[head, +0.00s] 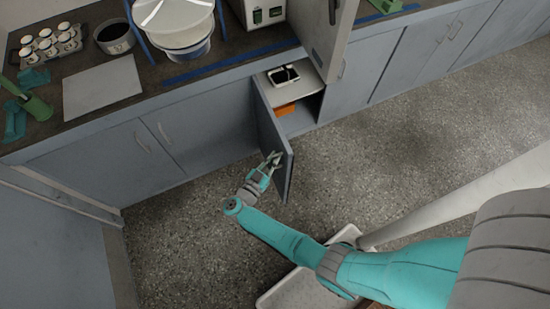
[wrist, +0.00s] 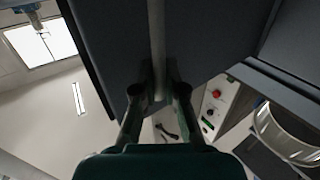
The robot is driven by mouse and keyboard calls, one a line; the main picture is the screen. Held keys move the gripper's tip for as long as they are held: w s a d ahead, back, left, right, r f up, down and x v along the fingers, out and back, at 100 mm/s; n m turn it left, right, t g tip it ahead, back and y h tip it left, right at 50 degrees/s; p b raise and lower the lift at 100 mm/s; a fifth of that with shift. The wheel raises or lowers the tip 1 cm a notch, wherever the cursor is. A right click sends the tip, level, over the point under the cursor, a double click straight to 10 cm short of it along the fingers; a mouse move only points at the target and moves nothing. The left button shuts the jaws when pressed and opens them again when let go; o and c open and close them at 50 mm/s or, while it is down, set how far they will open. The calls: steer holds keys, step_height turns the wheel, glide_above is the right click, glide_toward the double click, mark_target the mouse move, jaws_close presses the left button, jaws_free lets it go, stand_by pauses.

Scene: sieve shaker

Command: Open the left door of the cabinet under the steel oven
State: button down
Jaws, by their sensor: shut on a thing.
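The blue-grey cabinet door (head: 270,142) stands swung well out from the counter front, hinged on its left side. My gripper (head: 272,161) is at the door's face near its free edge. In the wrist view, the door (wrist: 215,35) fills the top, and its bar handle (wrist: 157,45) runs between the two fingers of my gripper (wrist: 158,95). The fingers are shut on the handle. Behind the door, the open cabinet shows a pale shelf (head: 308,88).
Inside the cabinet are a black-and-white item (head: 284,75) and an orange object (head: 285,109). Speckled floor (head: 350,170) lies clear to the right.

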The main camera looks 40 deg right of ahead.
steer(key=c, duration=1.2)
jaws_free()
steer(key=shift+a, duration=0.1)
steer(key=v, duration=1.1)
steer(key=shift+s+a, duration=0.15)
steer(key=shift+a, duration=0.25)
